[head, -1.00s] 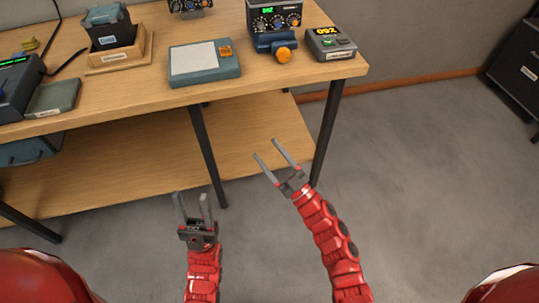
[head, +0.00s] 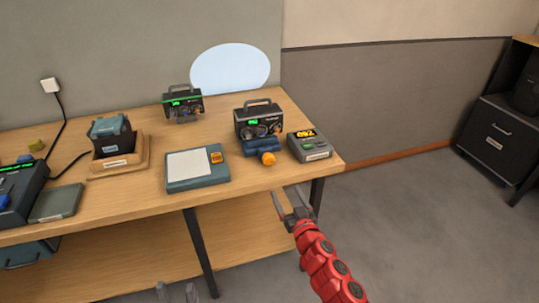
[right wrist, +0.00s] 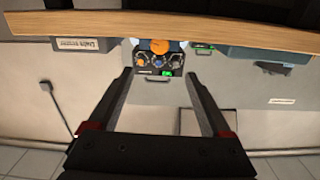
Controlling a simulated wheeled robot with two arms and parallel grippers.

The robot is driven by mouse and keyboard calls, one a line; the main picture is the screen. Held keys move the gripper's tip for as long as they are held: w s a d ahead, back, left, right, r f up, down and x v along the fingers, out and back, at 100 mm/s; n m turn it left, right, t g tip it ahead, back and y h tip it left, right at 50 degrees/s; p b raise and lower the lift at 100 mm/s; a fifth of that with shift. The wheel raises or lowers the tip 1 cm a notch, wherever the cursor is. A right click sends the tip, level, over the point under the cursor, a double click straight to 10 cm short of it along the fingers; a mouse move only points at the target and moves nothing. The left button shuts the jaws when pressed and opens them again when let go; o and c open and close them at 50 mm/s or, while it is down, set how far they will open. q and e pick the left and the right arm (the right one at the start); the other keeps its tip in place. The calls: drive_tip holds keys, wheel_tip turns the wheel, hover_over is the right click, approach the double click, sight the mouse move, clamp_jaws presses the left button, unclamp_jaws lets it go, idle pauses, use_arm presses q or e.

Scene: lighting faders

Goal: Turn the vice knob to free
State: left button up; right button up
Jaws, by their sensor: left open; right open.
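The orange vice knob (head: 267,158) sits on the front of a blue vice (head: 262,146) near the right end of the table. A dark device with dials and a green display (head: 259,121) stands in the vice. My right gripper (head: 292,200) is open and empty, below and slightly right of the knob, in front of the table edge. In the right wrist view, which looks upside down, the knob (right wrist: 160,46) shows beyond the two spread fingers (right wrist: 160,74), apart from them. My left gripper (head: 177,292) is open at the bottom edge of the head view, mostly cut off.
A grey box with a yellow display (head: 310,146) stands right of the vice, by the table corner. A blue-grey pad (head: 197,169) lies to the left. Another dark device (head: 183,104) stands behind. Floor right of the table is clear.

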approach(270, 162)
drive_tip(key=shift+x, duration=0.85)
drive_tip(key=b+x, duration=0.2)
drive_tip(key=x, duration=0.5)
drive_tip(key=shift+w+a+b, duration=0.1)
drive_tip(key=shift+w+b, duration=0.4)
drive_tip(key=shift+w+a+r, duration=0.1)
drive_tip(key=shift+w+a, duration=0.1)
drive_tip(key=shift+w, duration=0.05)
